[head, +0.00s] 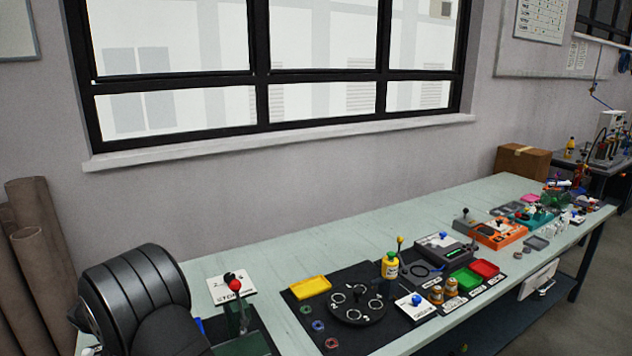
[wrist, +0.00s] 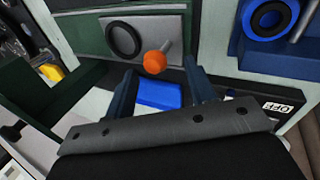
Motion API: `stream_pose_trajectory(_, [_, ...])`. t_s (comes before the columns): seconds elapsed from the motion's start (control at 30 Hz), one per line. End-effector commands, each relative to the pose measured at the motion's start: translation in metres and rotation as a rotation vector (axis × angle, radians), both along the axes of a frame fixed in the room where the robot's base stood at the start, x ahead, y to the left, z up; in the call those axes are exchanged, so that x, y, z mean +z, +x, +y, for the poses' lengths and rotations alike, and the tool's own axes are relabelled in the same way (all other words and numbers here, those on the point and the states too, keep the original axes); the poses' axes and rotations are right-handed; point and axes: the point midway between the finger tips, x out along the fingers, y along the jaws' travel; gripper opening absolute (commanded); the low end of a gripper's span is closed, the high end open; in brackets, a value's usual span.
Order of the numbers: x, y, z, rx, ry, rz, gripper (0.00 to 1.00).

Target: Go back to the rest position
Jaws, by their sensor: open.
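My gripper (wrist: 160,70) shows in the wrist view, with its two dark blue fingers apart. Nothing appears clamped between them. An orange ball knob (wrist: 154,62) on a short lever shows beyond and between the fingertips, in front of a grey-green panel with a black ring. I cannot tell whether the fingers touch the knob. A bright blue block (wrist: 160,92) shows between the fingers, lower in the picture. In the head view my dark arm fills the lower left corner, and my fingers cannot be made out there.
A red-ball lever (head: 233,284) stands by a STOP plate right of my arm. The long bench (head: 250,260) holds a black round dial (head: 357,304), a yellow bottle (head: 390,266) and coloured trays. A blue ringed fixture (wrist: 268,20) is upper right. The bench's back strip is clear.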

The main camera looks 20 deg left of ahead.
Motion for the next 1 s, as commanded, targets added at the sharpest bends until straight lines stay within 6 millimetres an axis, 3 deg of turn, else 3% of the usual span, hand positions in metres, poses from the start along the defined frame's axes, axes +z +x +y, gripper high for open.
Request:
stream_pose_trajectory(0.23, [-0.029,0.011,-0.008,0.000,-0.001,0.000,0.50])
stream_pose_trajectory(0.63, [-0.035,0.013,-0.009,0.000,-0.001,-0.001,0.50])
stream_pose_trajectory(0.9, [-0.035,0.013,-0.009,0.000,-0.001,-0.001,1.00])
stream_pose_trajectory(1.0, [-0.033,0.014,-0.010,-0.014,0.005,-0.001,1.00])
